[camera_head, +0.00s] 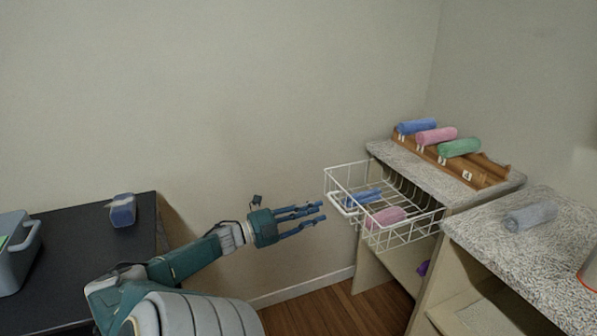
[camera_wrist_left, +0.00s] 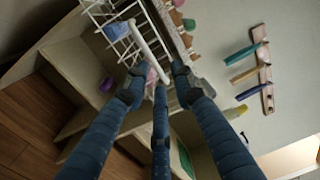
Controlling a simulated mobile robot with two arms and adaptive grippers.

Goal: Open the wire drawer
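The white wire drawer (camera_head: 372,232) sticks out from the shelf unit under the speckled top. A blue rolled towel (camera_head: 362,197) and a pink one (camera_head: 386,217) lie in it. My left gripper (camera_head: 319,211) is open and empty, its fingers spread and pointing at the drawer's front from the left. In the head view a small gap shows between the fingertips and the white handle bar (camera_head: 343,207). In the left wrist view the handle bar (camera_wrist_left: 146,48) lies just ahead of the fingertips (camera_wrist_left: 160,90), between the two outer fingers. My right gripper is not in view.
A wooden rack (camera_head: 487,172) on the shelf top (camera_head: 400,157) holds blue, pink and green rolls. A grey-blue roll (camera_head: 530,215) lies on the right counter (camera_head: 478,232). A black table (camera_head: 70,265) stands left with a grey bin (camera_head: 17,255). The floor before the drawer is clear.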

